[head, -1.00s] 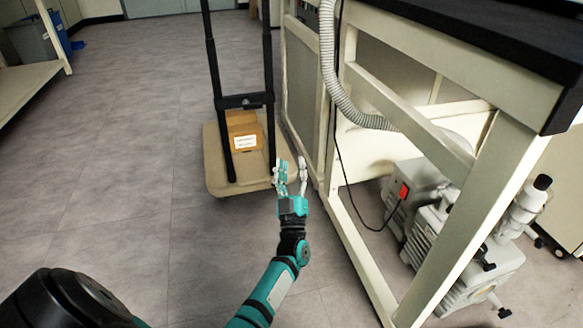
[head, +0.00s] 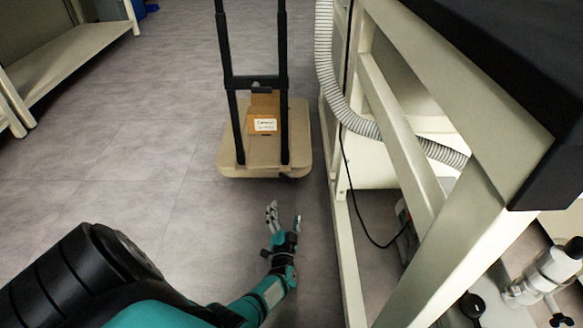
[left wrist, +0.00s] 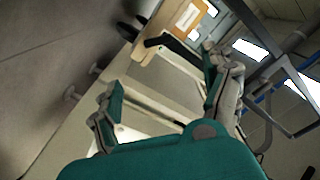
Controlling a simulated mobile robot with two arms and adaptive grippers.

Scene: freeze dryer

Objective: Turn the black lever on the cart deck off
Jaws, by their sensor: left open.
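The cart is in the middle of the head view, with a beige deck (head: 303,140) and two black upright posts. A small dark piece at the deck's near edge (head: 285,177) may be the black lever; it is too small to tell its position. My right gripper is not visible.
A cardboard box (head: 264,113) stands on the deck between the posts. A cream bench frame (head: 405,150) with a grey ribbed hose (head: 324,60) stands close on the right. A pump (head: 545,275) sits at lower right. Floor (head: 130,170) to the left is clear.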

